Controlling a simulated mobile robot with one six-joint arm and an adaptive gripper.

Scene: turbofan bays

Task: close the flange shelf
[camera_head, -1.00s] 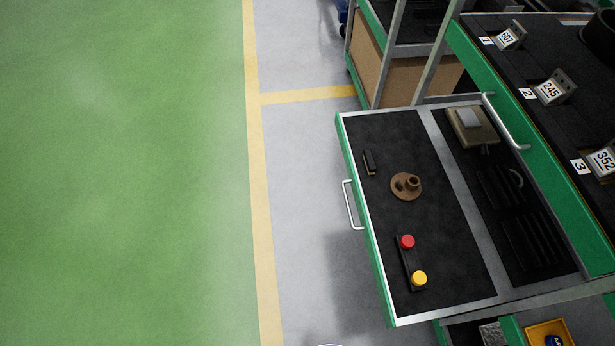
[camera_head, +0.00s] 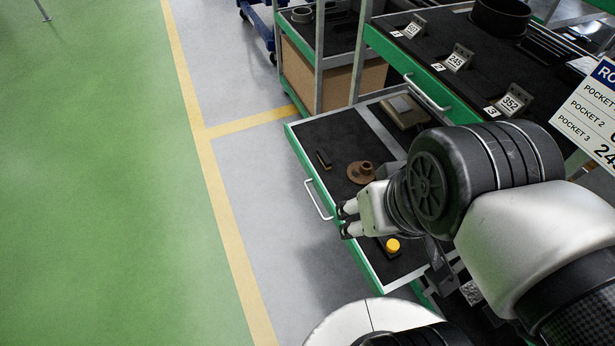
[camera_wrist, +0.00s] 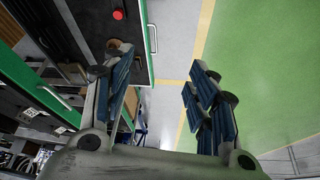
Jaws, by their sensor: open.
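The flange shelf (camera_head: 325,132) is a pulled-out drawer with a black mat, a pale rim and a green front. Its silver bar handle (camera_head: 318,200) is on the front; the wrist view also shows it (camera_wrist: 153,38). A brown flange (camera_head: 361,172) lies on the mat and is partly hidden by a finger in the wrist view. My gripper (camera_head: 344,219) is open and empty near the drawer's front edge, just right of the handle in the head view. In the wrist view my fingers (camera_wrist: 160,88) are spread, with the handle beyond the gap between them.
A dark block (camera_head: 323,159) and a yellow button (camera_head: 392,245) are on the shelf; a red button (camera_wrist: 118,14) shows in the wrist view. A higher shelf (camera_head: 440,60) with numbered tags stands above. A blue cart (camera_head: 262,25) is behind.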

